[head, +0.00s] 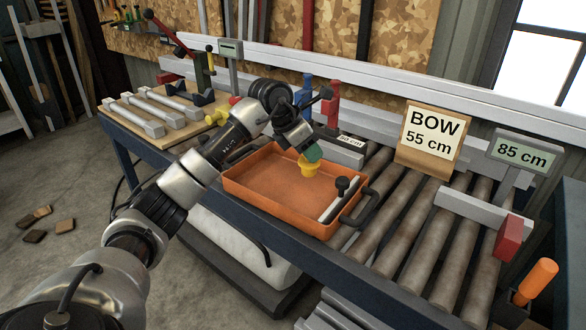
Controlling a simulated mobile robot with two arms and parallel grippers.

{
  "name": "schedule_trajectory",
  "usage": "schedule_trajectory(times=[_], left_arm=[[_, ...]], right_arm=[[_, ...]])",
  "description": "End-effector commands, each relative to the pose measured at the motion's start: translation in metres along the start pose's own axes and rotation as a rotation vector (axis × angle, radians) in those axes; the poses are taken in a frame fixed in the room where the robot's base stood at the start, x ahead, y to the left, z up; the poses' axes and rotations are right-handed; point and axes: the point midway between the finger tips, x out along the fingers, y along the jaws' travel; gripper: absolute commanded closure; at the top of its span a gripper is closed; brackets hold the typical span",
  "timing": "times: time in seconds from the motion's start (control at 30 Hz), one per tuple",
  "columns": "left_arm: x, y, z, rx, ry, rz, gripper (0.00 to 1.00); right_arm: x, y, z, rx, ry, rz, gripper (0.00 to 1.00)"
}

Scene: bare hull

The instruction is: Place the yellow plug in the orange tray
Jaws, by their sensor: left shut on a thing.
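The yellow plug (308,168) is a small flared piece at the tip of my left gripper (311,155). The gripper is shut on it, with green showing at the fingertips. The plug shows over the far right part of the orange tray (262,216). I cannot tell whether it touches the tray floor. The tray is shallow and rectangular, with a dark handle at its right end. My left arm reaches in from the lower left. My right gripper is not in view.
A grey bar with a black knob (341,184) lies at the tray's right end. Rollers (405,215) run to the right, beside a BOW 55 cm sign (431,133) and an 85 cm sign (523,152). Metal bars (133,116) lie on the bench at left.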

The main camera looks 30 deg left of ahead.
Motion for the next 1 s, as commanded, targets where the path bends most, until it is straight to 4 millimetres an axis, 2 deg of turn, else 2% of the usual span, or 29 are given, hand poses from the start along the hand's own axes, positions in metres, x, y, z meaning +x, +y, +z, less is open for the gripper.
schedule_trajectory(times=[0.1, 0.3, 0.63, 1.0], left_arm=[[0.005, 0.019, -0.019, -0.004, 0.001, -0.001, 0.87], [0.008, 0.032, -0.032, 0.000, -0.001, 0.000, 0.87], [0.041, 0.032, -0.053, -0.001, 0.001, -0.002, 0.87], [0.045, 0.033, -0.056, 0.001, -0.001, 0.001, 0.87]], right_arm=[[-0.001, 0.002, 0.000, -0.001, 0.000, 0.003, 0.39], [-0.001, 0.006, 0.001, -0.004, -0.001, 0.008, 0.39], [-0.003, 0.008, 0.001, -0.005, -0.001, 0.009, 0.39], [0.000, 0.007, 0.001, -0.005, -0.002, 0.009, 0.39]])
